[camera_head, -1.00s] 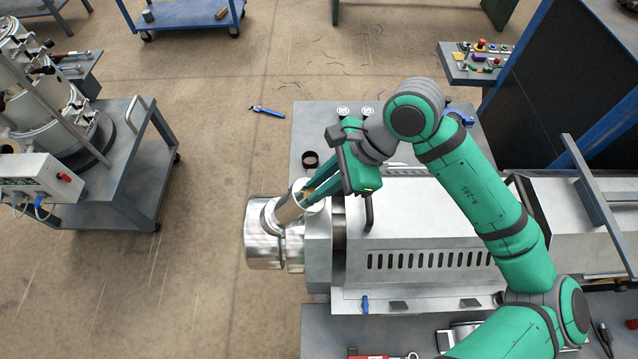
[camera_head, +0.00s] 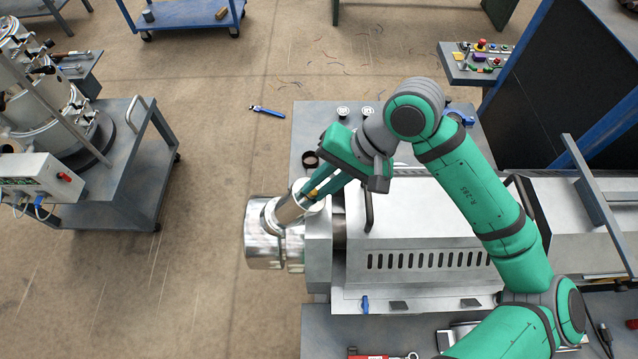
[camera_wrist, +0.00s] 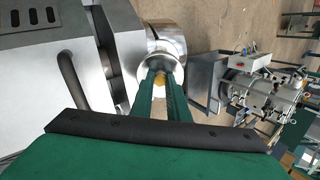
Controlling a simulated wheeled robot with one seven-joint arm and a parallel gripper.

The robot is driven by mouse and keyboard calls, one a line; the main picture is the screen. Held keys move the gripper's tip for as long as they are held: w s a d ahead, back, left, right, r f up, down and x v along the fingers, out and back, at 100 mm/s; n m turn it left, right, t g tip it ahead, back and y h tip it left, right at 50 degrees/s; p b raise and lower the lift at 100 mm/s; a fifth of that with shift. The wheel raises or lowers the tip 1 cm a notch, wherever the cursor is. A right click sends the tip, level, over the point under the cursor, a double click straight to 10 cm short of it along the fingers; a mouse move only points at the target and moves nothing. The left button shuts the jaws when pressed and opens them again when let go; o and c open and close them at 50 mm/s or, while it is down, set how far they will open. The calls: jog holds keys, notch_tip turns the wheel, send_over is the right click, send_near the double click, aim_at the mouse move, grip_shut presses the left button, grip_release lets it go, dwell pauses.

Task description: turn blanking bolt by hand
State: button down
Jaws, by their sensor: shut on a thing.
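The blanking bolt shows as a small brass-yellow piece (camera_wrist: 159,80) between my fingertips in the wrist view. It is mostly hidden by the fingers. My gripper (camera_head: 308,197) is shut on it, with its fingers reaching down and left to a shiny cylindrical port (camera_head: 292,208). The port juts from the metal extruder head (camera_head: 264,238) at the left end of the machine. The head also shows in the wrist view (camera_wrist: 165,38) just beyond the fingertips. I cannot tell how deep the bolt sits.
The extruder housing (camera_head: 425,215) with a dark handle lies right of my gripper. A dark ring (camera_head: 310,158) rests on the grey table behind. A grey cart (camera_head: 125,160) with equipment stands at the left. A blue-handled tool (camera_head: 267,111) lies on the floor, which is clear left of the head.

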jog(key=shift+n, duration=1.2)
jog(key=c, duration=1.7)
grip_release()
jog(key=shift+v, duration=3)
jog(key=v, duration=1)
jog(key=shift+d+r, duration=0.3)
jog(key=shift+s, duration=0.1)
